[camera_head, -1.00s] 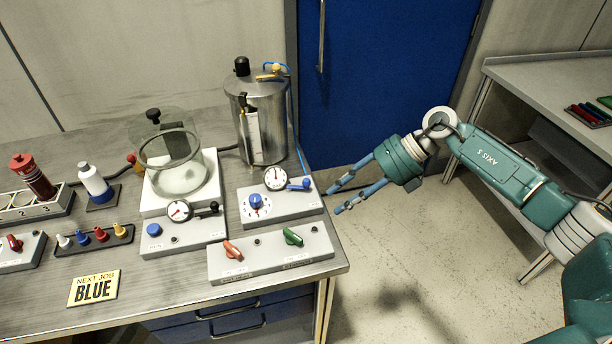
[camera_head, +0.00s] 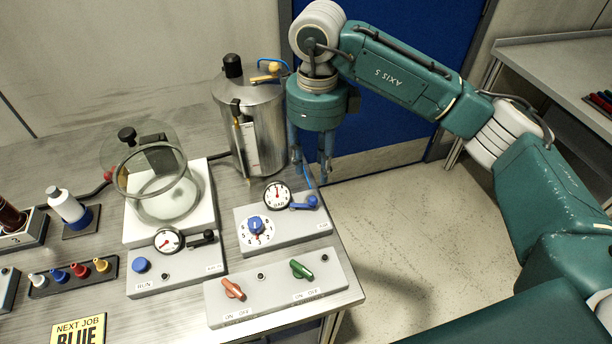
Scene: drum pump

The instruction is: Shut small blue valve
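The small blue valve (camera_head: 305,202) is a lever beside a round pressure gauge (camera_head: 277,194), on the right end of a grey box (camera_head: 284,230). A round blue knob (camera_head: 256,225) on a numbered dial sits on the same box. My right gripper (camera_head: 311,174) points down, open and empty, a little above and behind the valve in the picture. Its fingers stand apart and do not appear to touch the valve. My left gripper is not in view.
A metal drum (camera_head: 252,125) stands close left of my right gripper. A front box carries a red switch (camera_head: 232,289) and a green switch (camera_head: 302,270). A glass vessel (camera_head: 158,180) stands further left. Open floor (camera_head: 420,235) lies right of the bench edge.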

